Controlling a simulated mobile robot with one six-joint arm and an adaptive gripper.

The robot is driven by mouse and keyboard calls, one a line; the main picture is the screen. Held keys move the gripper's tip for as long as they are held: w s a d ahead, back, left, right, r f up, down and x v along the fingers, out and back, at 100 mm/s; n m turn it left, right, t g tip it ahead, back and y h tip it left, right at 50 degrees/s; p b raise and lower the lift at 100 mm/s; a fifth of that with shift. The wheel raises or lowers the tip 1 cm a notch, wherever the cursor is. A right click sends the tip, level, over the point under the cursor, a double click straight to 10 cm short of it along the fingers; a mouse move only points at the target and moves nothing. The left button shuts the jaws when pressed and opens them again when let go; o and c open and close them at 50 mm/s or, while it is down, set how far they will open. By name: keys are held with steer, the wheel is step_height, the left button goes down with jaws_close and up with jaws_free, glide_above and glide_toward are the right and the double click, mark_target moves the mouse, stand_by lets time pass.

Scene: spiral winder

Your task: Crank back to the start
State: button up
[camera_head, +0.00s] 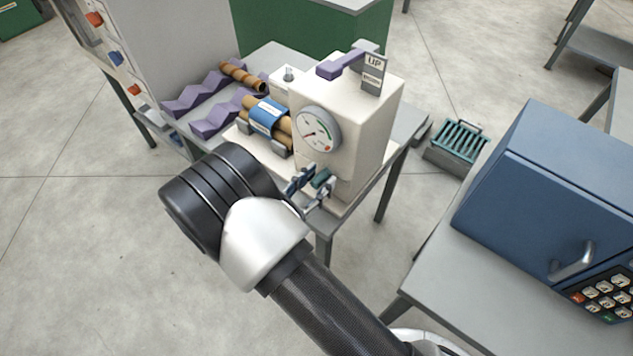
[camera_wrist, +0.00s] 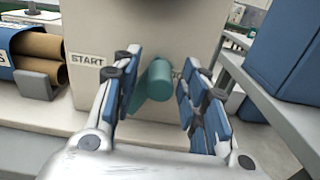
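The cream winder (camera_head: 366,130) stands on a grey table, with a round dial (camera_head: 318,131) and a purple lever beside an "UP" sign (camera_head: 373,68). Its teal crank handle (camera_head: 321,179) sticks out low on the front; it also shows in the wrist view (camera_wrist: 158,78). My gripper (camera_head: 311,187) is at the handle. In the wrist view, my gripper (camera_wrist: 160,98) is open, with blue-padded fingers on either side of the handle and gaps showing. A "START" label (camera_wrist: 88,61) is left of the handle. Another label is mostly hidden behind the handle and right finger.
Brown tubes with a blue wrap (camera_head: 268,117) lie left of the winder, near purple zigzag racks (camera_head: 212,118). A blue box with a keypad (camera_head: 560,200) stands on a table at right. A teal slatted crate (camera_head: 459,140) is on the floor between the tables.

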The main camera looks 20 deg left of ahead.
jaws_close()
stand_by(0.5)
